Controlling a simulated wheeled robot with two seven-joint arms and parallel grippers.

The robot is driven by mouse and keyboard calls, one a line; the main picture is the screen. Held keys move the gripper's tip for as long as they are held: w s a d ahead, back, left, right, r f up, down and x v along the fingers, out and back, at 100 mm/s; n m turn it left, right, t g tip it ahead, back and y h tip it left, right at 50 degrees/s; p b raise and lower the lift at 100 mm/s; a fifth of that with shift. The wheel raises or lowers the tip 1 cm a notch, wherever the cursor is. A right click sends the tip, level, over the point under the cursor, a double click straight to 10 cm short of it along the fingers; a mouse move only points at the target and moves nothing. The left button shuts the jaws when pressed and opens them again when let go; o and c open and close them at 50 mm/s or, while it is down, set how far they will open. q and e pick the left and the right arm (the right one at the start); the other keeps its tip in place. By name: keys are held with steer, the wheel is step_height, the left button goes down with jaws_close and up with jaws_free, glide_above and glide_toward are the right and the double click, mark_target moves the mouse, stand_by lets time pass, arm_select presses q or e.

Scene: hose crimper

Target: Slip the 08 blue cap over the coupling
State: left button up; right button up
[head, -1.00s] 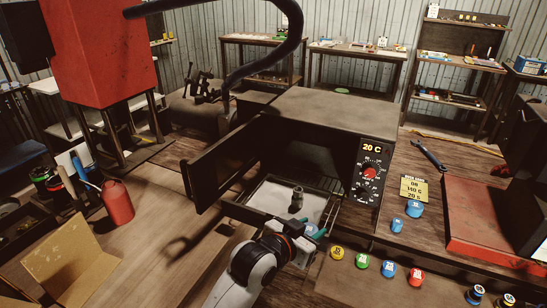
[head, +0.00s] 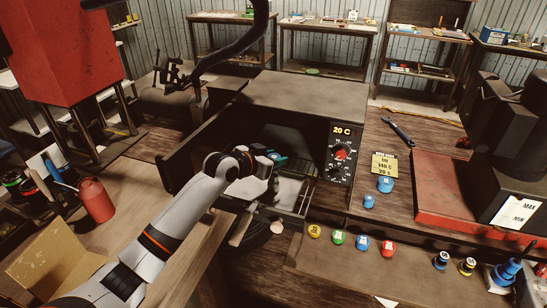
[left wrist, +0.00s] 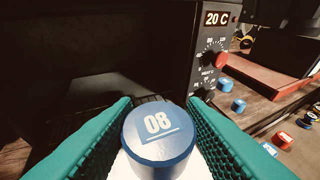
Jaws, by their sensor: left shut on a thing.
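The blue cap marked 08 (left wrist: 158,140) sits between the teal fingers of my left gripper (left wrist: 158,108) in the left wrist view, with its label facing the camera. My left gripper is shut on it. In the head view, my left gripper (head: 276,160) is above the tray (head: 286,192) at the open front of the oven. The coupling cannot be made out clearly; my gripper covers the part of the tray where it stood, and the cap hides what lies beyond it in the wrist view. My right gripper is not in view.
The oven (head: 292,100) reads 20 C, with its door (head: 196,150) open at left. Two blue caps (head: 385,184) stand on the bench beside a yellow note (head: 384,164). Yellow, green, blue and red caps (head: 388,249) line the front ledge. A wrench (head: 398,128) lies behind.

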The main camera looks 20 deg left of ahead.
arm_select(q)
steer(key=shift+f+b, duration=0.95)
steer(key=shift+f, duration=0.25)
steer(key=shift+f+b, duration=0.4)
steer(key=shift+f, duration=0.3)
steer(key=shift+f+b, duration=0.6)
steer(key=shift+f, duration=0.45)
steer(key=o, duration=1)
